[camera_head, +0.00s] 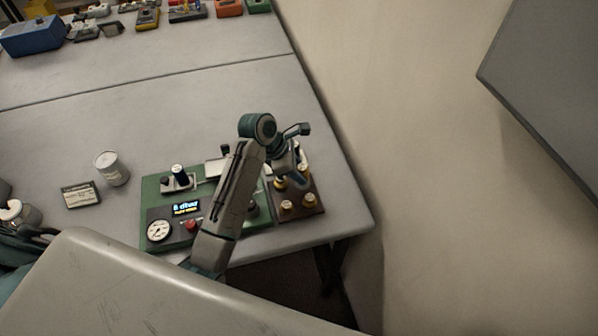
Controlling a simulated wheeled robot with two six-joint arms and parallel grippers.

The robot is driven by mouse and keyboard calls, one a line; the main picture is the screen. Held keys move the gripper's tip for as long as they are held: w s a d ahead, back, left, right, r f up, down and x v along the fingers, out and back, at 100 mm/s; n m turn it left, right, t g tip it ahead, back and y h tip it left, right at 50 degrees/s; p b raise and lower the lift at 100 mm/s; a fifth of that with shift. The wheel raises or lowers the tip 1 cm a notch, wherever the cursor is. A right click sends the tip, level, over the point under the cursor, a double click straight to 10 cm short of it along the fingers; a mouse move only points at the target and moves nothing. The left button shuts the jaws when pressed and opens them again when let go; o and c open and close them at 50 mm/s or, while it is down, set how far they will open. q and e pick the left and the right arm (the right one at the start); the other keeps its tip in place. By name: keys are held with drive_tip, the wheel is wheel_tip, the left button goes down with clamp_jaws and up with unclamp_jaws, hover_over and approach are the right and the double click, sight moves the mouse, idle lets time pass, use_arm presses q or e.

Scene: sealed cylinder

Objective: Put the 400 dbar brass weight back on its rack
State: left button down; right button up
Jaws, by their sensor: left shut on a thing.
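The rack is a dark brown board (298,213) near the table's right front corner. Brass weights stand on it: one at the front left (286,206), one at the front right (309,200), and another (281,184) behind them, partly under my gripper. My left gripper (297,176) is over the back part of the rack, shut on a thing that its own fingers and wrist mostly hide. I cannot read any weight's marking, so I cannot tell which is the 400 dbar one. My right gripper is not in view.
A green tester panel (155,189) with a lit display (186,208), a gauge (159,230) and a red knob (191,225) adjoins the rack on the left, partly behind my arm. The table's middle is clear.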

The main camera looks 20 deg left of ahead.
use_arm(q)
drive_tip(key=shift+w+r, duration=0.1)
drive_tip(key=shift+w, duration=0.25)
wheel_tip(320, 180, down, 3)
drive_tip(key=shift+w+f+p, duration=0.1)
drive_tip(key=shift+p, duration=0.9)
drive_tip(key=shift+f, duration=0.2)
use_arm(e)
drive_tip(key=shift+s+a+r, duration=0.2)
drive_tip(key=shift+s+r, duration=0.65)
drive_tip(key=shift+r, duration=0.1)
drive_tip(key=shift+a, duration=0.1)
use_arm(q)
drive_tip(key=c, duration=0.9)
unclamp_jaws()
drive_tip(key=shift+f, duration=0.15)
drive_tip(key=shift+c, duration=0.2)
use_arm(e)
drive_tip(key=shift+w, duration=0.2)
